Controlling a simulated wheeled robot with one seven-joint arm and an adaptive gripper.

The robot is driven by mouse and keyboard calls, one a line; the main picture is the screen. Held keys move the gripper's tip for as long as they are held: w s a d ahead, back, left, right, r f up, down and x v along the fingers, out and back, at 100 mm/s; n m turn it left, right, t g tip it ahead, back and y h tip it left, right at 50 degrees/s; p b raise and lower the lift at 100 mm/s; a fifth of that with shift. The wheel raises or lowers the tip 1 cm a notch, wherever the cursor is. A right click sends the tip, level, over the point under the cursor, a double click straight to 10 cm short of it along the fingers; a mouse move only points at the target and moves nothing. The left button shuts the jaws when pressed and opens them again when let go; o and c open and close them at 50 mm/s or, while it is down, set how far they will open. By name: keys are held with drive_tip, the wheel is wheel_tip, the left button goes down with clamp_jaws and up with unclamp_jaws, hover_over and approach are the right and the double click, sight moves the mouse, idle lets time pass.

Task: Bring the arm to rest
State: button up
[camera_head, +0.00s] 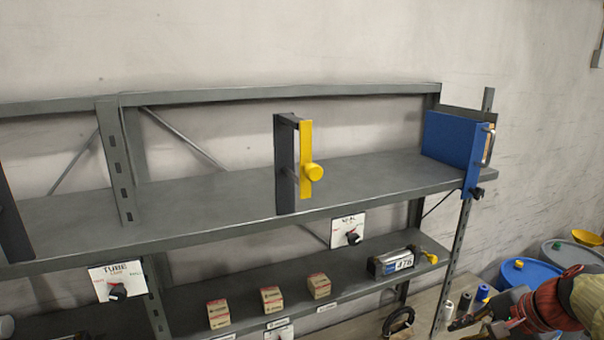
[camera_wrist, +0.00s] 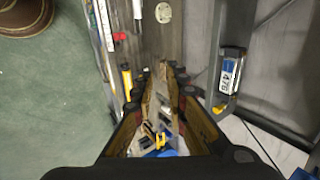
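My arm (camera_head: 565,302) reaches in from the lower right edge of the head view, with red and tan links. My gripper (camera_head: 468,325) is at its end, low beside the right end of the shelf rack. In the wrist view my gripper (camera_wrist: 163,78) has its two dark fingers apart, with a gap between the tips. It looks open, and I see nothing clearly held. Small items show beyond and between the fingers, but they are cluttered and hard to make out. The rest of the arm is outside the head view.
A grey shelf rack (camera_head: 230,193) spans the head view. It bears a dark bracket with a yellow handle (camera_head: 307,160), a blue box (camera_head: 452,137), small cartons (camera_head: 271,300) and a device labelled 476 (camera_head: 393,262).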

drive_tip(key=s+a+f+n+h+b, duration=0.1)
drive_tip(key=s+a+f+n+b, duration=0.6)
drive_tip(key=f+b, duration=0.3)
drive_tip(key=s+a+f+n+h+b, duration=0.1)
drive_tip(key=s+a+f+n+b, duration=0.6)
drive_tip(key=a+f+b, duration=0.3)
wheel_tip(320, 180, down, 3)
drive_tip(key=shift+s+a+g, duration=0.15)
drive_tip(key=shift+s+g, duration=0.25)
drive_tip(key=shift+s, duration=0.4)
drive_tip(key=shift+o, duration=0.6)
